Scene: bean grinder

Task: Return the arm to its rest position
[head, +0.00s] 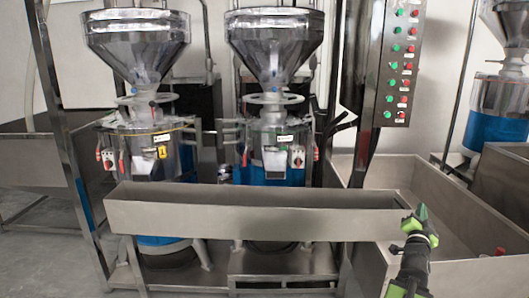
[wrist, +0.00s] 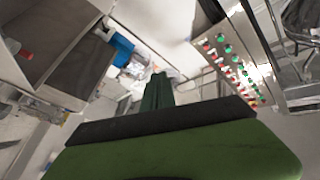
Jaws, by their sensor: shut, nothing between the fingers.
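My arm rises from the bottom right of the head view. My gripper (head: 422,212), with green fingers, is at its upper end, pointing up and empty. It appears in front of the right end of the long metal trough and the steel basin beside it. In the wrist view the dark green fingers (wrist: 157,88) are together with nothing between them, and a broad green and black part of my gripper fills the bottom. I cannot tell whether the gripper touches the trough.
Two grinders with steel hoppers (head: 137,45) (head: 274,45) stand behind the long metal trough (head: 250,218). A control panel (head: 401,65) with red and green buttons is at the upper right; it also shows in the wrist view (wrist: 232,62). A steel basin (head: 462,233) lies at the right.

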